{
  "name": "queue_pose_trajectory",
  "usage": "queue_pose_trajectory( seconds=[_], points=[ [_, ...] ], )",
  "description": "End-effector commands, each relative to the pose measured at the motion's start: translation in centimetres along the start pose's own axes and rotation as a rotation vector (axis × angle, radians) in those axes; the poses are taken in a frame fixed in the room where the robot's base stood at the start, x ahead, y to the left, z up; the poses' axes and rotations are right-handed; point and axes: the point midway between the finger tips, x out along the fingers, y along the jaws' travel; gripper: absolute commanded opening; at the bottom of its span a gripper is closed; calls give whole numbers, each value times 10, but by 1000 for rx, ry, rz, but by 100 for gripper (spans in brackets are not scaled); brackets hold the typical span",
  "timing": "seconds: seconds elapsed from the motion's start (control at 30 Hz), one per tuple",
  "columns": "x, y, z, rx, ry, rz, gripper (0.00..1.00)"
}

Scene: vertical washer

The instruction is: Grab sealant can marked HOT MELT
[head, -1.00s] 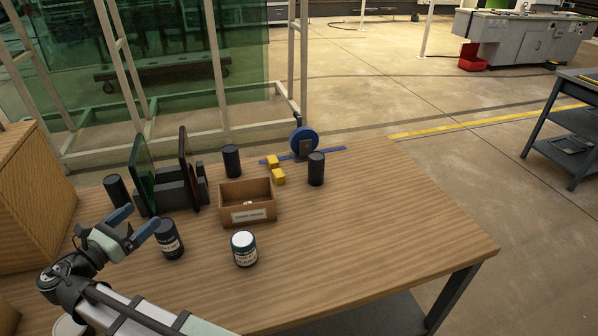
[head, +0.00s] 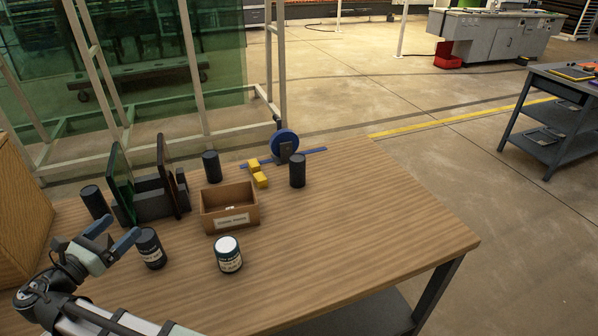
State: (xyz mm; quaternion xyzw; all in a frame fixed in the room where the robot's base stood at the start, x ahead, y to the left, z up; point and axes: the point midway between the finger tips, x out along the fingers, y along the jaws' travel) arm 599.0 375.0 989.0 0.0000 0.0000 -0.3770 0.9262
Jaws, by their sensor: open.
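The label print is too small to read, so I cannot tell which is marked HOT MELT. Three more dark cans, with no readable label, stand farther back: one at the left (head: 95,202), one behind the box (head: 211,166) and one at the right (head: 297,171). My gripper (head: 122,227) is open, with blue fingers, just left of the left labelled can. Nothing shows between the fingers.
A wooden box (head: 243,214) with a label sits mid-table. Upright panels in a dark rack (head: 152,204) stand behind my gripper. Yellow blocks (head: 261,180) and a blue wheel (head: 284,143) are at the back. A wooden crate (head: 20,215) is at the left. The table's right side (head: 385,225) is clear.

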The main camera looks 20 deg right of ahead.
Motion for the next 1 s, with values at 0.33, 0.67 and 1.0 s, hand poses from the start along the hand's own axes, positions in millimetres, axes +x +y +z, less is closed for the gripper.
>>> queue_pose_trajectory(
  seconds=[0.33, 0.67, 1.0],
  points=[
    [64, -16, 2, 3, 0, -99, 93],
    [188, -65, 22, 35, -2, -300, 93],
    [305, -132, 52, 80, -12, -506, 93]
  ],
)
